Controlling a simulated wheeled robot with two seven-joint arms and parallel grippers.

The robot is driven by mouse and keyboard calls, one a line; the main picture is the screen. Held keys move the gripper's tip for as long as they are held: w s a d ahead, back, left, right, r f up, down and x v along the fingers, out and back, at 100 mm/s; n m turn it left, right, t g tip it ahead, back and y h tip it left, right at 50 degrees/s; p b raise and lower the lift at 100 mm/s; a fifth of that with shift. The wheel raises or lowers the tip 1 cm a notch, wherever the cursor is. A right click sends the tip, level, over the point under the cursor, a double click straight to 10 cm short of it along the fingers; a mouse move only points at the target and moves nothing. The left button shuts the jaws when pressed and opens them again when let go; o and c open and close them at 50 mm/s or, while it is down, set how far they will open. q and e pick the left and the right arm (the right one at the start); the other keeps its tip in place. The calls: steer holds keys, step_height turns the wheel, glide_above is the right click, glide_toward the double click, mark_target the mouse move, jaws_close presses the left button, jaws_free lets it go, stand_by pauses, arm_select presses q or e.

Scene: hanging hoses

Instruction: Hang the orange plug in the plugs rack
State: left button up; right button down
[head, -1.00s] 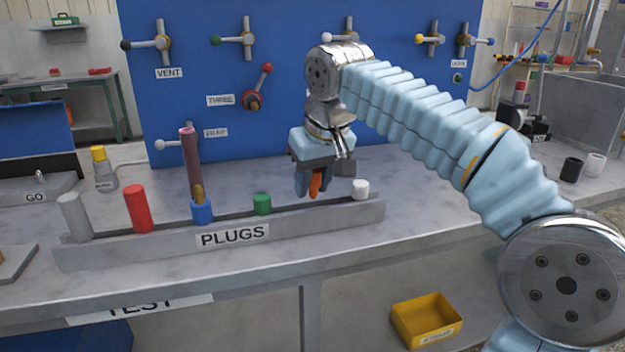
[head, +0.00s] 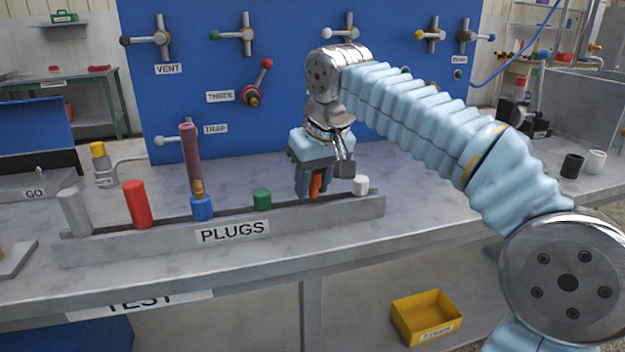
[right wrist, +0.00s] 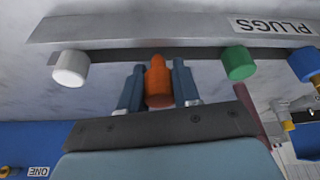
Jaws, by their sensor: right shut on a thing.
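The orange plug (head: 316,183) is held between the fingers of my right gripper (head: 314,188). In the right wrist view the orange plug (right wrist: 157,82) sits between the two blue fingers (right wrist: 158,88), its narrow end toward the rack. The plugs rack (head: 300,219) is a long grey rail with a PLUGS label on the bench. The plug is at the rack's slot between the green plug (head: 262,200) and the white plug (head: 360,186). I cannot tell whether it touches the rack. My left gripper is not in view.
The rack also holds a grey plug (head: 75,212), a red plug (head: 137,204) and a blue plug (head: 201,207) with a tall mauve tube (head: 190,155) behind. A blue panel (head: 300,90) with valves stands at the back. A yellow bin (head: 426,317) is below the bench.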

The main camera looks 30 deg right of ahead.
steer(key=shift+f, duration=0.35)
steer(key=shift+r, duration=0.15)
steer(key=shift+r+p, duration=0.45)
steer(key=shift+p, duration=0.05)
stand_by(0.3)
steer(key=shift+p, duration=0.4)
steer(key=shift+p, duration=0.5)
stand_by(0.8)
steer(key=shift+f+b, duration=0.45)
steer(key=shift+f, duration=0.2)
steer(key=c, duration=0.7)
jaws_free()
steer(key=shift+g, duration=0.3)
steer(key=shift+c, duration=0.2)
